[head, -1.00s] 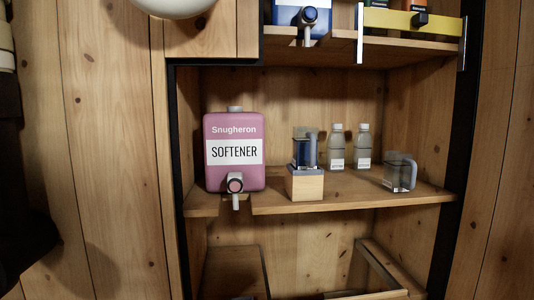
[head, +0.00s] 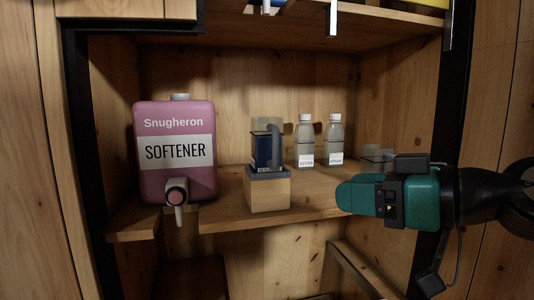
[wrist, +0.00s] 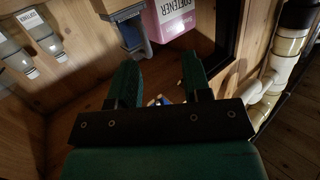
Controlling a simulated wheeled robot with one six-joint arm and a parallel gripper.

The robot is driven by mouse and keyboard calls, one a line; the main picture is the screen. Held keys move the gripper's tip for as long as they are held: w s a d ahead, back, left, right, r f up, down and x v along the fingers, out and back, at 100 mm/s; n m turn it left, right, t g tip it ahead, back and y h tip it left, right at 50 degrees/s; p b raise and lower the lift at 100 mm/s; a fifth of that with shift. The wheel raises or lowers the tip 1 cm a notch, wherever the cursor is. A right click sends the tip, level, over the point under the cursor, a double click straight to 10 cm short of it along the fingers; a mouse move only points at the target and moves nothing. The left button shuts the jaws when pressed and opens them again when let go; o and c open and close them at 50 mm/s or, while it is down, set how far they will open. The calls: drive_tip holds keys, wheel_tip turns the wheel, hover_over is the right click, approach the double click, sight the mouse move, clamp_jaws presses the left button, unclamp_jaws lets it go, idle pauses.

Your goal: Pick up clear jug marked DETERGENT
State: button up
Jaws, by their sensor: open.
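No DETERGENT mark is readable. One small clear jug (head: 267,148) with a grey handle and dark blue front stands in a grey-topped wooden block on the shelf. Another clear jug (head: 376,152) stands at the shelf's right, mostly hidden behind my gripper. My green gripper (head: 348,194) is at the shelf's front right, right of the block. In the wrist view my gripper (wrist: 160,75) has its fingers spread, with nothing held between them.
A pink SOFTENER dispenser (head: 176,155) with a front tap stands left of the block. Two small labelled bottles (head: 305,142) (head: 335,142) stand behind, to the right. A dark upright post (head: 445,120) bounds the cabinet's right side. The shelf (head: 225,222) has bare wood between dispenser and block.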

wheel_tip(320, 180, up, 3)
drive_tip(key=w+d+t, duration=0.2)
drive_tip(key=p, duration=0.6)
approach(276, 159)
drive_tip(key=shift+y, duration=0.3)
drive_tip(key=w+a, duration=0.1)
drive_tip(key=w+a+r, duration=0.1)
drive_tip(key=w+a, duration=0.1)
drive_tip(key=shift+w+a+r, duration=0.15)
drive_tip(key=shift+a, duration=0.05)
drive_tip(key=p+x, duration=0.3)
drive_tip(key=x, duration=0.2)
drive_tip(key=shift+w+r+p, duration=0.15)
drive_tip(key=shift+w+p, duration=0.1)
drive_tip(key=shift+p, duration=0.15)
drive_tip(key=shift+w+a, duration=0.2)
clamp_jaws()
